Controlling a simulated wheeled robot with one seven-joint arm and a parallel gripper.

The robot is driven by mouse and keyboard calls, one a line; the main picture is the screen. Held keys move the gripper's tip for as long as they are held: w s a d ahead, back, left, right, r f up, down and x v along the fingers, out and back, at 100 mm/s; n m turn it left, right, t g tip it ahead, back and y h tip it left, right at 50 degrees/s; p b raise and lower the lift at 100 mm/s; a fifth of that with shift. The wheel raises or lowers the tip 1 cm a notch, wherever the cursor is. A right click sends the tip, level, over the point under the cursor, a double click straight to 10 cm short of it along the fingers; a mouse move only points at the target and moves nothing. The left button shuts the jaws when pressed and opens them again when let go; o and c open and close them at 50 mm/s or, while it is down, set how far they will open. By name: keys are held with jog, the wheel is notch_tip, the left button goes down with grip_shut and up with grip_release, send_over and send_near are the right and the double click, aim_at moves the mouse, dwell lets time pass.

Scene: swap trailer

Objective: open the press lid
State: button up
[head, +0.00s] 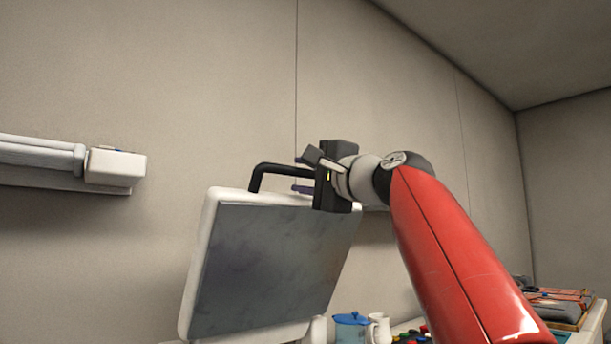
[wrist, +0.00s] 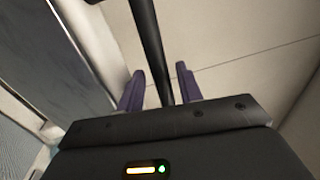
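The press lid (head: 270,265) stands raised and steeply tilted in the head view, its grey plate facing me inside a white rim. Its black handle (head: 270,168) juts from the top edge. My gripper (head: 300,175) is at the right end of this handle. In the wrist view the dark handle bar (wrist: 149,35) runs between the two purple fingers of my gripper (wrist: 160,68), with a gap on each side. The fingers are apart and not clamped on it. The lid's grey plate also shows at the left of the wrist view (wrist: 28,85). The press base is mostly out of view.
A blue-lidded container (head: 350,328) and a white jug (head: 379,328) stand below, right of the lid. Stacked items (head: 560,303) lie at the far right. A white wall fixture (head: 115,166) is at left. The wall is close behind the lid.

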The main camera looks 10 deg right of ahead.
jog(key=b+v, duration=0.3)
jog(key=v, duration=0.5)
dwell(0.6)
